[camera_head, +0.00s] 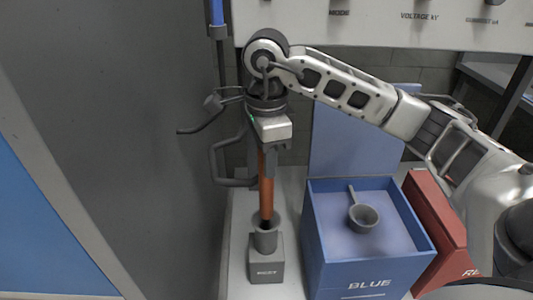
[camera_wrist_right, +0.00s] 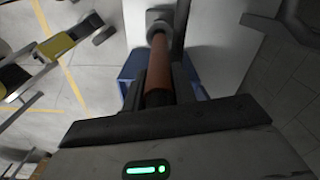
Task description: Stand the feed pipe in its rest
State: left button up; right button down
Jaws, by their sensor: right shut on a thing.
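The feed pipe (camera_head: 266,190) is a copper-brown tube, upright in the head view. My right gripper (camera_head: 268,150) is shut on its upper part from above. The rest (camera_head: 266,262) is a grey block labelled REST with a round cup on top, directly below the pipe. The pipe's lower end meets the cup's mouth; how deep it sits inside, I cannot tell. In the right wrist view the pipe (camera_wrist_right: 160,68) runs from between the dark fingers toward the grey cup (camera_wrist_right: 160,20). My left gripper is in neither view.
A blue bin (camera_head: 368,268) labelled BLUE, with a grey ladle (camera_head: 363,214) in it, stands just right of the rest. A red bin (camera_head: 437,225) is beyond it. A grey wall panel with handles (camera_head: 225,165) is close on the left.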

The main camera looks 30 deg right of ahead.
aim_at(266, 202)
dwell(1.5)
jog(key=shift+f+b, duration=0.15)
jog(key=shift+b, duration=0.2)
jog(key=shift+f+b, duration=2.2)
jog(key=shift+f, duration=0.4)
jog(key=shift+f+b, duration=1.05)
jog(key=shift+f, duration=0.15)
jog(key=shift+f+b, duration=1.75)
jog(key=shift+f, duration=0.4)
